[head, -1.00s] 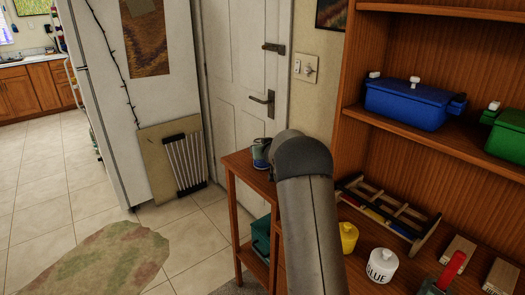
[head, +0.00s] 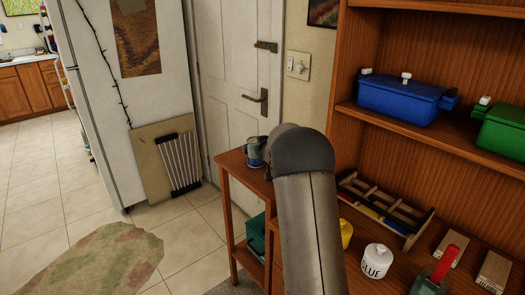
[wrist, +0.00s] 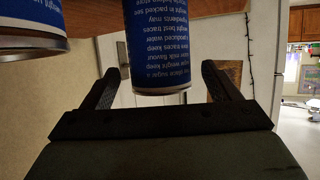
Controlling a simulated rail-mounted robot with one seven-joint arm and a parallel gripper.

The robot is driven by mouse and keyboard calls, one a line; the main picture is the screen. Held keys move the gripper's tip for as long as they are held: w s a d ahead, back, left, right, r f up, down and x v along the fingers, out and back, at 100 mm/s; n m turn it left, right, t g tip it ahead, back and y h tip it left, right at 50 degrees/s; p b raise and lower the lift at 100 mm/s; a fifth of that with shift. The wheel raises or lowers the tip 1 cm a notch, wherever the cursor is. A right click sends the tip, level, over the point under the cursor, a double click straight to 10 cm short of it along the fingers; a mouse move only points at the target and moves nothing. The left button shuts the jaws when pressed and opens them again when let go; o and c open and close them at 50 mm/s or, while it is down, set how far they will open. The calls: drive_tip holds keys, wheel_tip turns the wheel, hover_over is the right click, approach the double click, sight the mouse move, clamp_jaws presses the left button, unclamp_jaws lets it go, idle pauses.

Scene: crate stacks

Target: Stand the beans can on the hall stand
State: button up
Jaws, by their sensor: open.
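The hall stand (head: 234,163) is the narrow wooden table by the door. A can (head: 253,152) stands on its top, partly hidden by my arm. In the wrist view, which is upside down, a blue can with white print (wrist: 158,45) is between the fingers of my gripper (wrist: 157,72). The fingers are open, with gaps on both sides of the can. A second blue can (wrist: 30,30) is at the left edge, cut off by the frame. I cannot read which can is beans. My gripper is hidden behind my arm in the head view.
A wooden shelf unit (head: 342,85) stands at right with a blue box (head: 400,100), a green box (head: 505,128), a wooden rack (head: 385,210) and a glue pot (head: 376,260). A door (head: 235,85) is behind the stand.

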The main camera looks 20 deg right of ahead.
drive_tip(key=v, duration=0.9)
drive_tip(key=shift+b, duration=0.3)
drive_tip(key=s+a+f+g, duration=0.2)
drive_tip(key=s+a+g, duration=0.2)
drive_tip(key=s, duration=1)
drive_tip(key=s+a+f+n+g+y, duration=0.1)
drive_tip(key=s+a+f+g, duration=0.2)
drive_tip(key=s+a, duration=0.8)
drive_tip(key=s+a+f+n+g+y, duration=0.1)
drive_tip(key=s+a+f+g, duration=0.2)
drive_tip(key=s, duration=1.5)
drive_tip(key=a+g, duration=0.3)
drive_tip(key=a, duration=0.1)
drive_tip(key=shift+a, duration=0.25)
drive_tip(key=shift+w, duration=0.1)
wheel_tip(320, 180, up, 12)
drive_tip(key=d+p, duration=0.1)
drive_tip(key=p, duration=1)
